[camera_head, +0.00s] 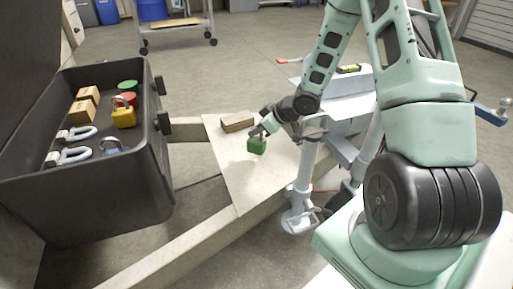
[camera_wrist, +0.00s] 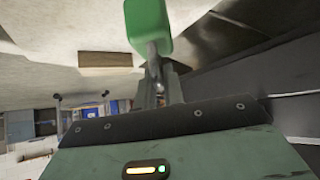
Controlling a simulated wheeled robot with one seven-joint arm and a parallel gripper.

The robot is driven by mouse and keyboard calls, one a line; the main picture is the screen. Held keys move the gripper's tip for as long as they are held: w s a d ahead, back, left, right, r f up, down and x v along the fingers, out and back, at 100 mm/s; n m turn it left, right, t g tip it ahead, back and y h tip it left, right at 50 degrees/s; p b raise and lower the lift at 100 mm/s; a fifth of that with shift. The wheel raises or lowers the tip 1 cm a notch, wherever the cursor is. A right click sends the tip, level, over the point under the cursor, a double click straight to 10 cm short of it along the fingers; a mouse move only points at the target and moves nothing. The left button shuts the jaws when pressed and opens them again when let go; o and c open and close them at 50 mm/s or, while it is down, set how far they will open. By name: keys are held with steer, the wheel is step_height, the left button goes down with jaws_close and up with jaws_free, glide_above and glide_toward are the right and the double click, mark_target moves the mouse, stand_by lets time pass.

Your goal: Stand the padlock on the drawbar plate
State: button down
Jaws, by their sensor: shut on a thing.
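A green padlock (camera_head: 257,146) hangs body-down from my gripper (camera_head: 263,130), over the pale drawbar plate (camera_head: 233,178). My gripper is shut on it, at the shackle end. The padlock looks roughly upright and close to the plate; I cannot tell if its base touches. In the wrist view, the green body (camera_wrist: 148,24) shows beyond the fingertips (camera_wrist: 155,72), with the grey shackle between the jaws.
A brown block (camera_head: 238,122) lies on the plate behind the padlock. A grey jockey-wheel post (camera_head: 303,190) stands right of the plate.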

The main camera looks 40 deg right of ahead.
mark_target(260, 138)
step_height(260, 138, down, 4)
steer(key=shift+b, duration=1.2)
steer(key=shift+r, duration=0.1)
steer(key=c, duration=1.9)
jaws_free()
steer(key=shift+f, duration=0.2)
steer(key=o, duration=0.4)
steer(key=shift+r, duration=0.15)
